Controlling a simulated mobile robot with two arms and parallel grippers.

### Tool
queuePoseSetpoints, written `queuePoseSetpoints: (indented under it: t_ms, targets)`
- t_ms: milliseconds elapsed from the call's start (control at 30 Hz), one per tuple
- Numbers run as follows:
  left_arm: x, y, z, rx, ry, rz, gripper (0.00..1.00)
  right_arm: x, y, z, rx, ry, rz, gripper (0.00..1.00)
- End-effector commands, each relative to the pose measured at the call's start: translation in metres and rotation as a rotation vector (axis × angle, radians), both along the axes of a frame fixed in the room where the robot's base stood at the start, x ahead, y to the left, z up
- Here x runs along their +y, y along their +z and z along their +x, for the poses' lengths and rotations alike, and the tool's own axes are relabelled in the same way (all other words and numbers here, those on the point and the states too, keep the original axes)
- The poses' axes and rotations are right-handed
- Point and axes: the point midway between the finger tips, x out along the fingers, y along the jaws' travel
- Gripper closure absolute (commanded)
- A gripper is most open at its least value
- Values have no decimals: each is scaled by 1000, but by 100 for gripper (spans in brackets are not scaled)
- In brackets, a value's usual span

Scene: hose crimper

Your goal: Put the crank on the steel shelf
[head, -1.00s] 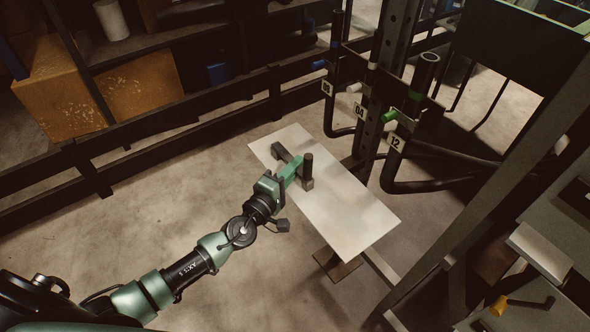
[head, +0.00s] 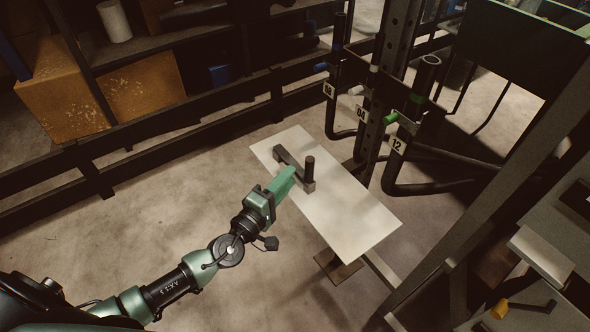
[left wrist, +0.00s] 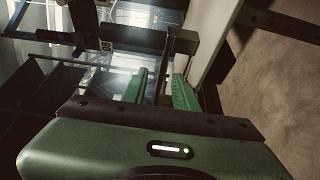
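The crank (head: 296,170), a dark grey bar with an upright dark handle at its near end, lies on the pale steel shelf (head: 350,215) in the head view. It rests near the shelf's left part. My right gripper is not in view.
A dark post with hoses and number tags (head: 362,113) stands behind the shelf. A dark rail and rack with yellow boxes (head: 140,88) are at the left. A yellow-handled part (head: 500,308) sits at the lower right. The right part of the shelf is bare.

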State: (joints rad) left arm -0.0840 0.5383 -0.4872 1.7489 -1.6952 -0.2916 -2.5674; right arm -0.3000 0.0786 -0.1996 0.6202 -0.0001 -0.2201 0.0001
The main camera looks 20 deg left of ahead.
Motion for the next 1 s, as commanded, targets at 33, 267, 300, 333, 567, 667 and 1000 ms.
queuePoseSetpoints:
  t_ms: [33,267,300,333,567,667,1000]
  targets:
    - [3,-2,-13,5,-2,2,71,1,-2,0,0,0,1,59]
    - [15,-2,-55,2,-2,3,71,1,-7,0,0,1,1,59]
    - [16,-2,-59,3,-1,2,71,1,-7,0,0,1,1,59]
    - [17,-2,-62,2,-1,1,71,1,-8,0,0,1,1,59]
    - [20,1,-72,-1,-1,0,71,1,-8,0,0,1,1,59]
    - [20,1,-71,-1,0,0,71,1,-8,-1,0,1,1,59]
    - [49,-54,-67,193,115,-294,71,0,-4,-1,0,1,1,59]
